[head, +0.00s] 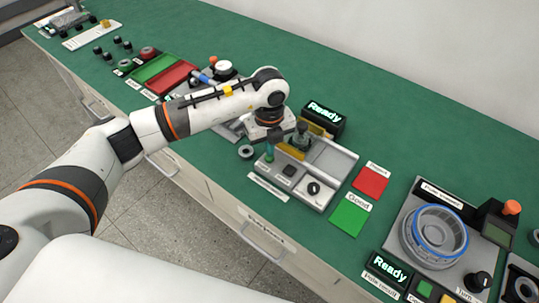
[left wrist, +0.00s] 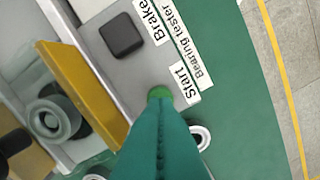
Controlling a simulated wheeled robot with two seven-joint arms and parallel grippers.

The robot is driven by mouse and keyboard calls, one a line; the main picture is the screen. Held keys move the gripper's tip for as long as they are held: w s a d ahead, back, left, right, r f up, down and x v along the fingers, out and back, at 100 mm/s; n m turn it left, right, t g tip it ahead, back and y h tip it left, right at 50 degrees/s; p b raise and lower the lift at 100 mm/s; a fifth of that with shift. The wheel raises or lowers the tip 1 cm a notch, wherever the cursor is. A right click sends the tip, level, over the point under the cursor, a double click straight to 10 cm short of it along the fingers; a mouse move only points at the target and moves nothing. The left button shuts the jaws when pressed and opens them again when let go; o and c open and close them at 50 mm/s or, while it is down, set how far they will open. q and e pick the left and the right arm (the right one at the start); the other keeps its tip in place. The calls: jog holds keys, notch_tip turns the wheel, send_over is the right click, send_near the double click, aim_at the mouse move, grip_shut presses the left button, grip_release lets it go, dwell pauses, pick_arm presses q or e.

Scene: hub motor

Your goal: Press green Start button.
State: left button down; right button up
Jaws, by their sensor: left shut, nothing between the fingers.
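My left gripper (head: 270,156) is over the front left corner of the grey bearing tester (head: 340,160). In the left wrist view its teal fingers (left wrist: 158,135) are shut and empty. Their tips overlap the green Start button (left wrist: 160,92), of which only a small green part shows beside the "Start" label (left wrist: 184,81). I cannot tell whether the tips touch the button. In the head view the button is hidden behind the fingers. A dark square button (left wrist: 122,35) lies by the "Brake" label. My right gripper is not in view.
A "Ready" display (head: 323,116) stands behind the tester. Red (head: 371,181) and green (head: 348,216) pads lie to its right. A second station with a blue-ringed hub (head: 436,236) is at the far right. The back of the green table is clear.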

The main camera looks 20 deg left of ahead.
pick_arm(q)
jog(key=shift+f+b, duration=0.65)
jog(key=shift+f, duration=0.35)
jog(key=shift+r, duration=0.15)
notch_tip(320, 180, up, 6)
jog(key=p, duration=0.4)
jog(key=shift+r+p, duration=0.25)
jog(key=shift+p, duration=0.1)
notch_tip(320, 180, up, 7)
jog(key=p, duration=0.4)
jog(key=shift+r+p, duration=0.15)
jog(key=shift+p, duration=0.15)
